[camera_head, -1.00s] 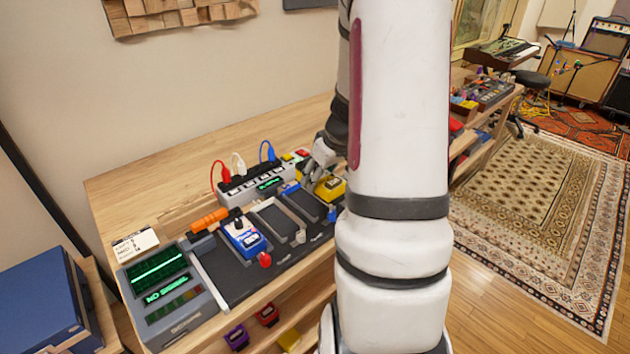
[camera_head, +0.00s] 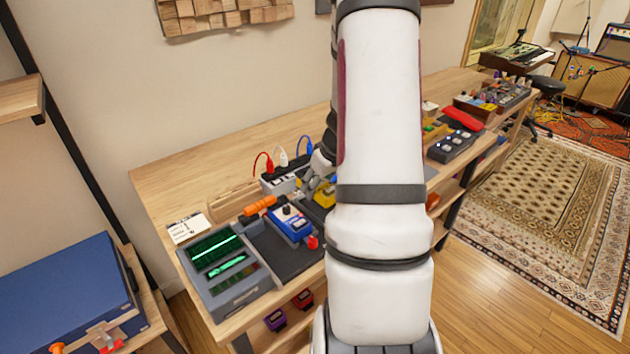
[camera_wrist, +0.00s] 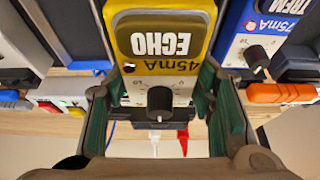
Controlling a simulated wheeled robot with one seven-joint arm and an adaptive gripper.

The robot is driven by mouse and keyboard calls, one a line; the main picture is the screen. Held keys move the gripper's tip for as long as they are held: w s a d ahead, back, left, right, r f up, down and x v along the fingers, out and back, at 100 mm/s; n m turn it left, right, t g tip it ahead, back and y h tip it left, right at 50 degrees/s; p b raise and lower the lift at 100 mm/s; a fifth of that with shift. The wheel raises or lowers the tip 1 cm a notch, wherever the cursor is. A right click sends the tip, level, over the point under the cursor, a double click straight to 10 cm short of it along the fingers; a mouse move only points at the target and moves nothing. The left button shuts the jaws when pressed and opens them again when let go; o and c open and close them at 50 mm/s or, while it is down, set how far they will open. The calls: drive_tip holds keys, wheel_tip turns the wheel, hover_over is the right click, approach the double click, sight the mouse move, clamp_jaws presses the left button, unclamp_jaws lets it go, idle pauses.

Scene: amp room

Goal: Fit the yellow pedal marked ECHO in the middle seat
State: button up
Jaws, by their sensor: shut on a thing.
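The yellow pedal marked ECHO (camera_wrist: 158,20) is between the fingers of my gripper (camera_wrist: 160,85), which is shut on it by its sides. In the head view the yellow pedal (camera_head: 324,193) shows just left of my arm, over the dark pedalboard (camera_head: 284,259). The blue pedal (camera_head: 291,222) sits in the board's left seat, a little left of the yellow one. My arm hides most of the board's middle and right. Whether the yellow pedal touches the middle seat cannot be told.
A power strip (camera_head: 275,184) with red, white and blue cables stands behind the board. An orange-handled part (camera_head: 260,205) lies by the blue pedal. A grey unit with green screens (camera_head: 222,262) stands at left. More pedals (camera_head: 455,146) stand far right.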

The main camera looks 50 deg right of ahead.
drive_tip(key=shift+d+f+b, duration=0.1)
drive_tip(key=shift+f+b, duration=1.5)
drive_tip(key=shift+b, duration=0.15)
drive_tip(key=shift+f+b, duration=0.15)
drive_tip(key=shift+b, duration=0.8)
drive_tip(key=shift+f+b, duration=0.45)
drive_tip(key=shift+b, duration=0.4)
idle(0.5)
